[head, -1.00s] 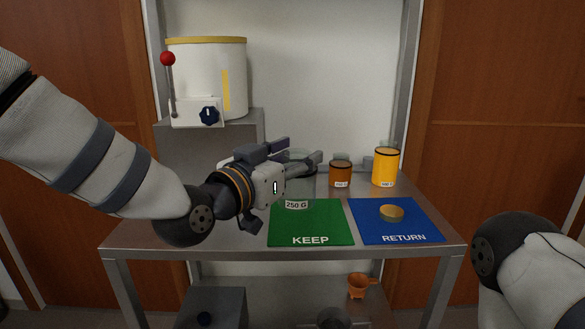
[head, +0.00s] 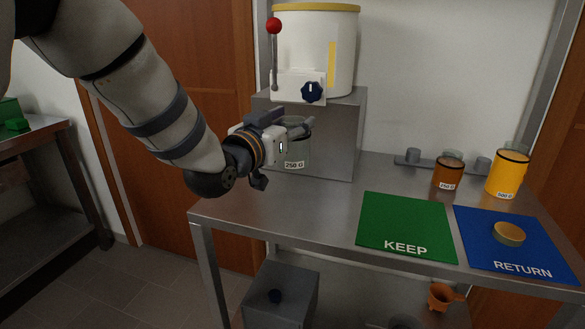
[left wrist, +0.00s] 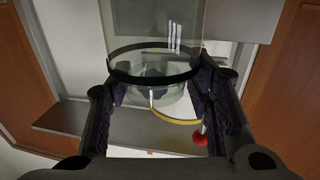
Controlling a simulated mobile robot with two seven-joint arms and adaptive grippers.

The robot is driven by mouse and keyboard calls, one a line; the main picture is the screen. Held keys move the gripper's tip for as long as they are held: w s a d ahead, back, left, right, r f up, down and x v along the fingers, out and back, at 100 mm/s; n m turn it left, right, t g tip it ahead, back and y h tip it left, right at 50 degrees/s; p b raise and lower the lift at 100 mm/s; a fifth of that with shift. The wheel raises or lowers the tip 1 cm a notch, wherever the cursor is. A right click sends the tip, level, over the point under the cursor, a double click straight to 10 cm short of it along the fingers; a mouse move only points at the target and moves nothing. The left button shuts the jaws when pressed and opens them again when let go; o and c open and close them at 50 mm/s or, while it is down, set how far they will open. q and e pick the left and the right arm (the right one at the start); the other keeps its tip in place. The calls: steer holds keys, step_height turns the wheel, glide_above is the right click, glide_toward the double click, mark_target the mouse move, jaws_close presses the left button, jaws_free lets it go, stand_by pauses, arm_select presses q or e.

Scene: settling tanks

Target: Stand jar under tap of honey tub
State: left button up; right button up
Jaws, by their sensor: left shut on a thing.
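The honey tub (head: 340,50) is white with a yellow rim and a yellow stripe. It stands on a grey block (head: 340,135) at the back left of the table. Its front has a white plate with a dark blue knob (head: 312,92) and a lever with a red ball (head: 274,26). My left gripper (head: 300,130) is shut on a clear glass jar (head: 294,158) labelled 250 G, in front of the block and below the knob. The jar (left wrist: 150,75) also shows between the fingers in the left wrist view. Whether its base touches the table is unclear. My right gripper is out of view.
A green KEEP mat (head: 405,225) lies bare on the table. A blue RETURN mat (head: 540,258) holds a gold lid (head: 508,234). An amber jar (head: 448,173) and a yellow jar (head: 508,175) stand at the back right. An orange funnel-like cup (head: 441,297) is on the lower shelf.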

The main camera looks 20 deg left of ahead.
arm_select(q)
steer(key=shift+w+a+f+b, duration=0.4)
steer(key=shift+w+f+b, duration=0.1)
steer(key=shift+w+f, duration=1.3)
steer(key=shift+w+a+f+b, duration=0.45)
steer(key=shift+w+f, duration=0.9)
steer(key=shift+f, duration=0.7)
steer(key=shift+w+a+f+b, duration=0.4)
steer(key=shift+w+f+b, duration=0.1)
steer(key=shift+w+f, duration=1.3)
steer(key=o, duration=1.3)
steer(key=shift+s+f, duration=0.2)
steer(key=shift+f, duration=0.05)
steer(key=shift+c, duration=0.2)
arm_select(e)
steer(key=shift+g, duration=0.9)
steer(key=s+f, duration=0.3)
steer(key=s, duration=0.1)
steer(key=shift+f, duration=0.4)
